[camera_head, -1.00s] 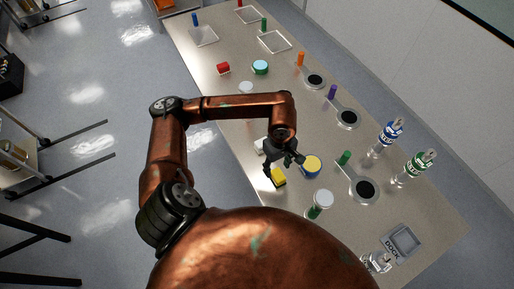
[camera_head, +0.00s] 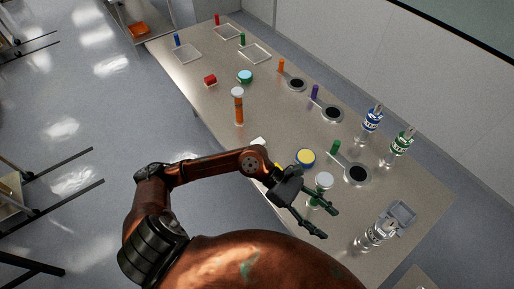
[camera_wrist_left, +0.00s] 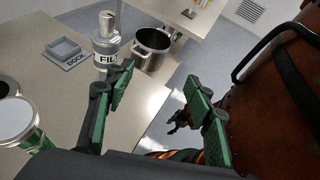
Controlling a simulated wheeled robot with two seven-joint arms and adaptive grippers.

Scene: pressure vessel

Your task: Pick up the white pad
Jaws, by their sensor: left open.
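A small white pad (camera_head: 258,141) lies on the metal table, just beyond my left forearm, which hides part of it. My left gripper (camera_head: 330,224) is open and empty, to the right of and nearer than the pad, well apart from it. Its fingers reach past a green jar with a white lid (camera_head: 323,181). In the left wrist view the open fingers (camera_wrist_left: 158,95) have nothing between them, and the pad does not show. A small dark claw-like shape (camera_wrist_left: 179,121), which looks like my right gripper, is low beyond them; its jaws are too small to judge.
A yellow-topped round tin (camera_head: 306,157), an amber jar (camera_head: 239,108) and a dock (camera_head: 402,212) stand on the table. A clear bottle (camera_wrist_left: 107,45) and a metal pot (camera_wrist_left: 152,45) show in the wrist view. The table's middle has bare room.

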